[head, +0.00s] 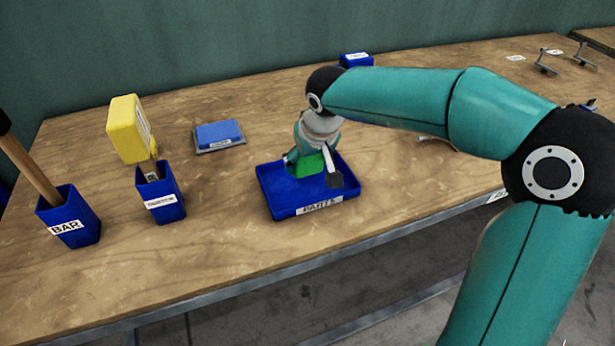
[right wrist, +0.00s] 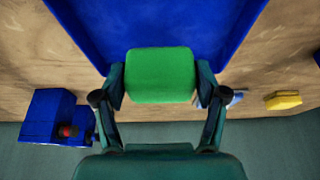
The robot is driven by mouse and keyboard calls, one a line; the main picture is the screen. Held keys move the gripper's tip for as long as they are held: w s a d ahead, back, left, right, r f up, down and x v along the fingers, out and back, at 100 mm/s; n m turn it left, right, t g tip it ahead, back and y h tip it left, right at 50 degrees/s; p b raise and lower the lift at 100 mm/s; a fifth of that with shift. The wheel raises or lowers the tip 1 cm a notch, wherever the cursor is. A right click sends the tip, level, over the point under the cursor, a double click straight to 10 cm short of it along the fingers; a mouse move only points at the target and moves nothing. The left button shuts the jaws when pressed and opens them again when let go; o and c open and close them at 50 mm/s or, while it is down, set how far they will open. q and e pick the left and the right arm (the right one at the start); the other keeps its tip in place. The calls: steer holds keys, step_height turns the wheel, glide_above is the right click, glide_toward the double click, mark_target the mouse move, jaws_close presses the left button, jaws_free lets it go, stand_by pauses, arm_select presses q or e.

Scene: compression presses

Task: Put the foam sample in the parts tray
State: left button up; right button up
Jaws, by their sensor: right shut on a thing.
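The foam sample is a green block (head: 309,165), seen low over or in the blue parts tray (head: 277,203) in the head view. My right gripper (head: 315,168) is shut on it, with one finger on each side. In the right wrist view the green foam sample (right wrist: 160,75) sits between the fingertips of the right gripper (right wrist: 160,80), with the blue tray (right wrist: 160,20) behind it. I cannot tell whether the foam touches the tray floor. My left gripper is not in view.
A blue BAR holder (head: 70,218) with a wooden-handled tool and another blue holder (head: 161,195) with a yellow-headed tool stand left of the tray. A blue block on a grey plate (head: 219,135) lies behind.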

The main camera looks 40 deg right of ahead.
mark_target(310, 170)
steer(key=shift+f+b, duration=0.3)
steer(key=shift+f, duration=1.8)
steer(key=shift+f, duration=0.25)
steer(key=o, duration=1)
steer(key=shift+r, duration=0.1)
